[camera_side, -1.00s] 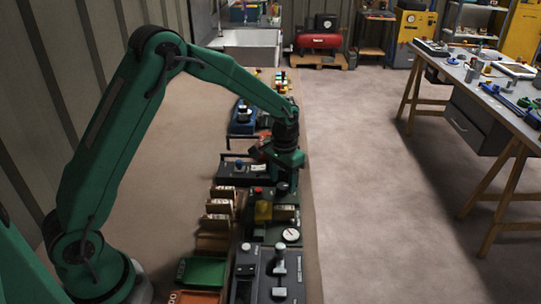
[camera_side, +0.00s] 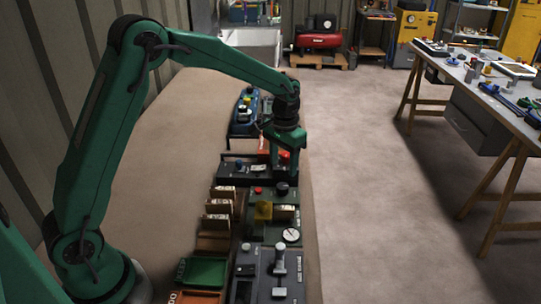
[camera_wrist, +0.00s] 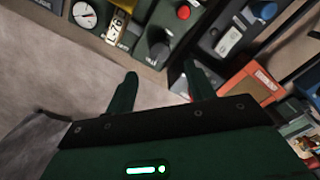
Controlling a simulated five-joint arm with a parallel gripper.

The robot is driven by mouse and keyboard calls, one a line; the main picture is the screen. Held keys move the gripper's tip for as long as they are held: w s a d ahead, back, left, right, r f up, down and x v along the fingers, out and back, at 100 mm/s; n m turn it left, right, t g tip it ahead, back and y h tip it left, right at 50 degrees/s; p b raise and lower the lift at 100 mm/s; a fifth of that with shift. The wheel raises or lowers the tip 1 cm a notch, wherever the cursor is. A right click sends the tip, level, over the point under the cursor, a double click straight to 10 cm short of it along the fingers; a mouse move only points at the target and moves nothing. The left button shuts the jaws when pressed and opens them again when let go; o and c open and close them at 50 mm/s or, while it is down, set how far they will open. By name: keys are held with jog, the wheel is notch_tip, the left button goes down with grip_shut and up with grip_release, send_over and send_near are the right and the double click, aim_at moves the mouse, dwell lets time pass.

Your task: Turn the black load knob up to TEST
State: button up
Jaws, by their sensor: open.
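The black load knob (camera_side: 282,188) sits on top of a green box (camera_side: 262,208), beside a red button (camera_side: 258,190). In the wrist view the knob (camera_wrist: 158,52) shows as a dark round cap just beyond my fingertips. My gripper (camera_side: 286,172) points down near the knob in the side view. In the wrist view my gripper (camera_wrist: 160,72) has its two green fingers spread, with nothing between them. The knob appears ahead of the gap, apart from both fingers. Scale marks around the knob, including TEST, are too small to read.
A dark box (camera_side: 235,172) and a blue box (camera_side: 243,118) stand farther back. A grey lever unit (camera_side: 262,280) stands in front.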

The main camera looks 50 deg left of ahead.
aim_at(283, 186)
jog(key=shift+n, duration=0.5)
jog(key=shift+f, duration=0.15)
jog(key=shift+f, duration=3.8)
jog(key=c, duration=1)
jog(key=shift+m, duration=0.6)
jog(key=o, duration=1)
